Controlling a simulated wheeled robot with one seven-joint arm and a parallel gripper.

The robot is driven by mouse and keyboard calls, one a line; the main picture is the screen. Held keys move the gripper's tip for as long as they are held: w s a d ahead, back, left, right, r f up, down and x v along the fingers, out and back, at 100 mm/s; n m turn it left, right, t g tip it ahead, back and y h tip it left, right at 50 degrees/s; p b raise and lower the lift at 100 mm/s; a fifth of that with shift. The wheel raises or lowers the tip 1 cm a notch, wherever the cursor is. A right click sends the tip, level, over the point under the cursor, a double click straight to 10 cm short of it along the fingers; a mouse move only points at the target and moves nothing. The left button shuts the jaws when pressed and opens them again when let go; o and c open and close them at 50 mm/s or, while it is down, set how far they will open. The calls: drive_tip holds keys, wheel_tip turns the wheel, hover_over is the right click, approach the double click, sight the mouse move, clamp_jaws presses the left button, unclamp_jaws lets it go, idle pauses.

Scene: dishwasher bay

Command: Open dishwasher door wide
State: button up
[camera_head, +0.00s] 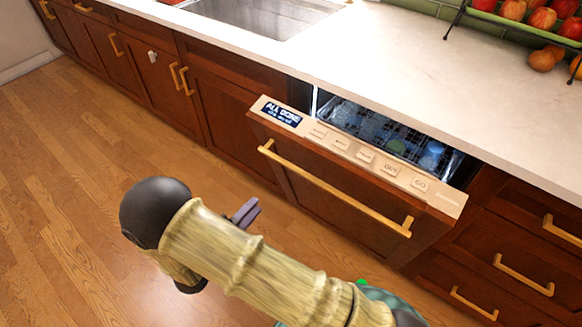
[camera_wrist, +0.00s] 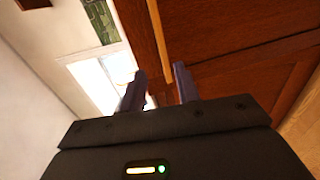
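The dishwasher door (camera_head: 335,205) is partly open, its top tilted out from the counter. It has a wooden front, a beige control panel (camera_head: 365,155) and a long gold handle (camera_head: 330,185). A gap above it shows the racks inside. My gripper (camera_head: 245,212) is in front of the door, left of and below the handle, apart from it in the head view. In the wrist view, my gripper (camera_wrist: 160,88) has its two fingers apart with nothing between them. A gold bar (camera_wrist: 158,40), seemingly the handle, shows beyond the fingertips, beside a wooden panel (camera_wrist: 225,50).
Wooden cabinets with gold handles flank the door, with drawers (camera_head: 510,255) close on its right. The white countertop (camera_head: 400,75) runs above, with a sink (camera_head: 265,15) and a fruit rack (camera_head: 530,20). The wooden floor (camera_head: 70,200) at the left is clear.

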sight(291, 165)
drive_tip(key=b+x, duration=0.1)
drive_tip(key=x, duration=1.6)
clamp_jaws()
